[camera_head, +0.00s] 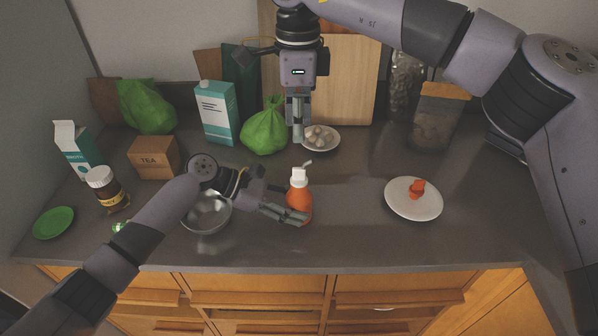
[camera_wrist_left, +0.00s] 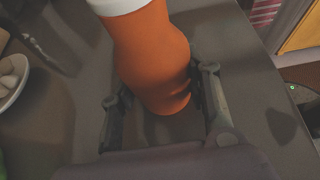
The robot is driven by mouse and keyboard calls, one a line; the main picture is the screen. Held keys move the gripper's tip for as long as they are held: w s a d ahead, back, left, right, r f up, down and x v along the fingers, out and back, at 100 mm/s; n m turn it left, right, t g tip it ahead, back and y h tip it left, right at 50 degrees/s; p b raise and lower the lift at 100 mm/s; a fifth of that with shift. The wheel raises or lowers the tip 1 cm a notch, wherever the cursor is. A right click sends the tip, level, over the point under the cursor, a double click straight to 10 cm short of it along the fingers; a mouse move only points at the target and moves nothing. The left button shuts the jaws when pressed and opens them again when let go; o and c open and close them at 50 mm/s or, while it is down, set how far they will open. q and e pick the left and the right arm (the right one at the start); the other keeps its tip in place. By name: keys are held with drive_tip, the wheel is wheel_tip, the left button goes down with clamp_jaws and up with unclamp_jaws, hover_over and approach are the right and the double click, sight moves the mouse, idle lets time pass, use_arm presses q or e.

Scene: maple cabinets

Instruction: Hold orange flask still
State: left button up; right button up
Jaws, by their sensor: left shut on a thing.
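The orange flask (camera_head: 300,197), with a white top and a thin spout, stands upright on the dark counter near its front. My left gripper (camera_head: 290,214) reaches in from the left, low on the flask, and is shut on it. In the left wrist view the flask (camera_wrist_left: 153,55) fills the space between the two fingers (camera_wrist_left: 161,92); its upper end is cut off. My right gripper (camera_head: 297,125) points down behind the flask, apart from it, in front of a plate. The gap between its fingers cannot be made out.
A metal bowl (camera_head: 207,214) sits under my left wrist. A white plate with a small red-orange item (camera_head: 417,187) is to the right. A plate of round pale items (camera_head: 321,138), a green bag (camera_head: 265,129) and a teal carton (camera_head: 217,112) stand behind.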

use_arm(q)
drive_tip(key=o, duration=0.9)
drive_tip(key=shift+o, duration=0.2)
